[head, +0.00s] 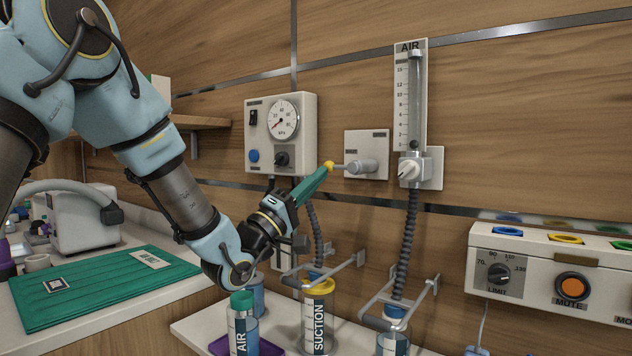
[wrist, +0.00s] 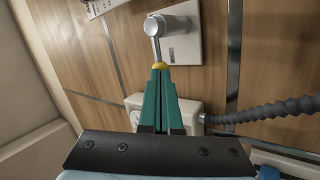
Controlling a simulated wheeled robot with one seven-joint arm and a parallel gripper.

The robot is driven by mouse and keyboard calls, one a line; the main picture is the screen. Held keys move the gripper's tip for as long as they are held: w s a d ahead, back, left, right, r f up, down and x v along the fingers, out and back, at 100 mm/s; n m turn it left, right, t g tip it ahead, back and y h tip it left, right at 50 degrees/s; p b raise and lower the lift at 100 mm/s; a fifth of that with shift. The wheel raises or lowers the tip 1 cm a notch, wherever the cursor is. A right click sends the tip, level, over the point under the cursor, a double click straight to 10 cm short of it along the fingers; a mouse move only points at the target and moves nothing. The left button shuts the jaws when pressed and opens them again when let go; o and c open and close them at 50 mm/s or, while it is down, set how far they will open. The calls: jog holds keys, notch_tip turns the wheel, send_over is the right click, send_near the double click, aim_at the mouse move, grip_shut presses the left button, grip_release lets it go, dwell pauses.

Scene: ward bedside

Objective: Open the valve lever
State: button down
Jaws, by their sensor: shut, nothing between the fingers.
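The valve lever (head: 341,166) is a thin metal rod with a yellow ball end (head: 329,164). It runs left, about level, from a grey cylindrical valve body (head: 366,166) on a white wall plate (head: 379,141). My gripper (head: 324,171) has green fingers pressed together, with their tips right at the yellow ball.
A gauge box (head: 281,132) is on the wall left of the valve, and an AIR flowmeter (head: 409,100) with a corrugated hose (head: 408,240) is on its right. Below are a SUCTION canister (head: 319,320) and an AIR bottle (head: 242,328). A control panel (head: 550,270) is at right.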

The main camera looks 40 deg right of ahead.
jog(key=shift+w+r+m+g, duration=0.1)
jog(key=shift+r+m+g, duration=0.2)
jog(key=shift+m+g, duration=0.55)
notch_tip(320, 180, up, 7)
jog(key=s+m+g+y+p, duration=0.2)
jog(key=m+y, duration=0.6)
jog(key=m, duration=0.9)
jog(key=g+p, duration=0.2)
jog(key=g, duration=0.1)
jog(key=shift+s+d+p, duration=0.25)
jog(key=shift+d+p, duration=0.05)
jog(key=shift+p, duration=0.1)
jog(key=shift+r+g, duration=0.1)
jog(key=shift+g, duration=0.15)
